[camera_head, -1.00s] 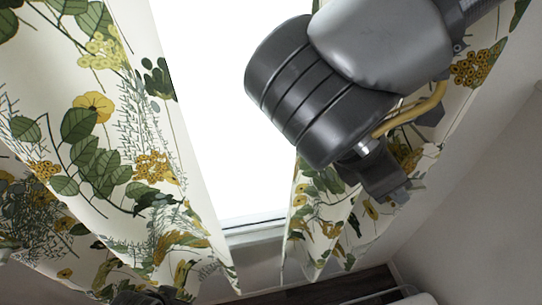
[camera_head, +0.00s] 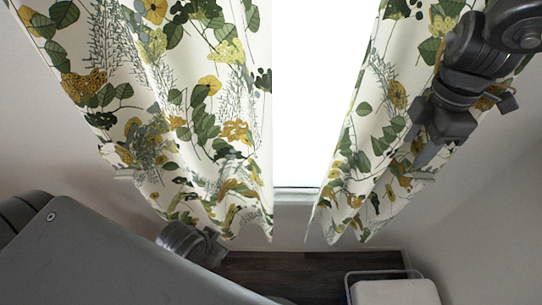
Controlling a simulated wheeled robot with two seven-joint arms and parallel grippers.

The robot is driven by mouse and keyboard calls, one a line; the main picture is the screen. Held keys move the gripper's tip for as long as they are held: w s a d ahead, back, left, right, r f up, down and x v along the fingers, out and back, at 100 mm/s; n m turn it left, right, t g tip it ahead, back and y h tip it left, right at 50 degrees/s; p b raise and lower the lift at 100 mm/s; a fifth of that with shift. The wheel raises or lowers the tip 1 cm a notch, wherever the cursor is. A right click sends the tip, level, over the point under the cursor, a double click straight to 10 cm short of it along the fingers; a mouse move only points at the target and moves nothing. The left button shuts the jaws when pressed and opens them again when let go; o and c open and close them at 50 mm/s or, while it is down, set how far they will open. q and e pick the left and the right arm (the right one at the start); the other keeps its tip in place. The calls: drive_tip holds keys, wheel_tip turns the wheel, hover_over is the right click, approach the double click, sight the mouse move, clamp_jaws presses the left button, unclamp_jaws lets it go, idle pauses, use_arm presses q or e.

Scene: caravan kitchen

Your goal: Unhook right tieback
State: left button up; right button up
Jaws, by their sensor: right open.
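The right curtain (camera_head: 375,140), cream with a green and yellow leaf print, hangs right of the bright window and tapers to a loose lower edge. My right gripper (camera_head: 428,155) comes in from the upper right, in front of the curtain's right edge. It is open, its fingers pointing down, with nothing visible between them. A small pale piece (camera_head: 421,177), perhaps the right hook, shows just below the fingertips. I cannot make out the right tieback itself; the gripper or the print may hide it. My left gripper (camera_head: 205,243) shows only partly at the lower left, its jaws unclear.
The left curtain (camera_head: 190,110) hangs left of the window (camera_head: 305,90), with a small pale piece (camera_head: 125,174) at its outer edge. A white box-like thing (camera_head: 395,292) with a metal rail stands at the lower right above a dark floor (camera_head: 275,268).

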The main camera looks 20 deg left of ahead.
wheel_tip(320, 180, up, 9)
drive_tip(key=b, duration=0.1)
drive_tip(key=s+a+f+n+g+y, duration=0.1)
drive_tip(key=s+a+f+n+y, duration=0.15)
drive_tip(key=a+f, duration=0.45)
drive_tip(key=s+a+f+n+y, duration=0.1)
drive_tip(key=a+f+n+y, duration=0.15)
drive_tip(key=a+f, duration=0.4)
drive_tip(key=s+a+y, duration=0.3)
drive_tip(key=a+y, duration=0.1)
drive_tip(key=a, duration=0.2)
drive_tip(key=s+a+n+y, duration=0.1)
drive_tip(key=s+a+y, duration=0.2)
drive_tip(key=a, duration=0.4)
drive_tip(key=shift+a+y, duration=0.25)
drive_tip(key=shift+y, duration=0.45)
drive_tip(key=shift+f+g, duration=0.1)
drive_tip(key=shift+g, duration=0.2)
drive_tip(key=shift+s, duration=0.1)
